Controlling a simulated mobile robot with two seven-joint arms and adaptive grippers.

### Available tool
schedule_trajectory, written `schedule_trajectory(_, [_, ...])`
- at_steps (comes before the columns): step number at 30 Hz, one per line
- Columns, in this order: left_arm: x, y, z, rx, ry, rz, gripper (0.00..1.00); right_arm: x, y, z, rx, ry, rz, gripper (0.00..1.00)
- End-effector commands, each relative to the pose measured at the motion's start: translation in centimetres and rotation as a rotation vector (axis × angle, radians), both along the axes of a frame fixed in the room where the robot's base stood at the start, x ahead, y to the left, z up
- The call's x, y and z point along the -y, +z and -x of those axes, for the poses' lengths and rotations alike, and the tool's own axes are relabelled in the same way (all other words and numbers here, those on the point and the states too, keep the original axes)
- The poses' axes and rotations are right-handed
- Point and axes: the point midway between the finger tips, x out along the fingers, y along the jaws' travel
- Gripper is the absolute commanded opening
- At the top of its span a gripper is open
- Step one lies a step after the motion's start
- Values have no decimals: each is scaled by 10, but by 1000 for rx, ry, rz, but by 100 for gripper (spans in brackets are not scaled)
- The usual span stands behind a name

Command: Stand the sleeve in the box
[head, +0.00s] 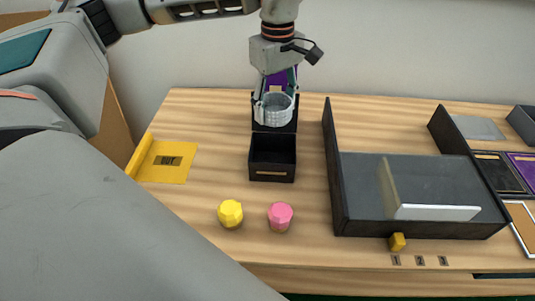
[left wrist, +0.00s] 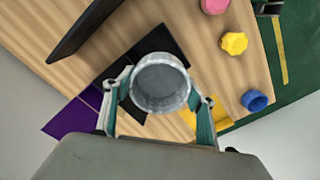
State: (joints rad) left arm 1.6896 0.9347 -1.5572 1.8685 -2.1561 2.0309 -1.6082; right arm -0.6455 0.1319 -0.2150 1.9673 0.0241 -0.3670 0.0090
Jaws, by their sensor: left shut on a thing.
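The sleeve (head: 279,112) is a short, pale grey, ribbed ring, open at the top. My left gripper (head: 276,97) is shut on it, one finger on each side, and holds it upright. The sleeve also shows between the fingers in the left wrist view (left wrist: 160,84). The box (head: 272,173) is small and black, with its lid raised at the back and a gold label in front. In the head view the sleeve overlaps the raised lid, behind the open tray part. In the left wrist view the sleeve hides part of the box (left wrist: 156,42). My right gripper is not in view.
A yellow cap (head: 230,213) and a pink cap (head: 281,216) stand in front of the box. A larger dark tray (head: 430,228) with a tall left wall stands to the right. A yellow mat (head: 180,150) lies left. Bare wood separates them.

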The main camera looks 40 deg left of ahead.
Motion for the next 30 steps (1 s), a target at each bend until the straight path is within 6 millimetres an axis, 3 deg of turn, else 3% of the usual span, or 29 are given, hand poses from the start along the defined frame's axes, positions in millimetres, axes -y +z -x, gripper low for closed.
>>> schedule_trajectory(5, [-4,-2,-1,-4,64,2,44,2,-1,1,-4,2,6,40])
schedule_trajectory(21, [-3,-125,0,-7,63,2,44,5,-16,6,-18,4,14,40])
schedule_trajectory(25, [-3,-144,0,-5,62,2,44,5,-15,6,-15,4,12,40])
schedule_trajectory(30, [-3,-154,-1,-2,62,2,44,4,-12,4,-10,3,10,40])
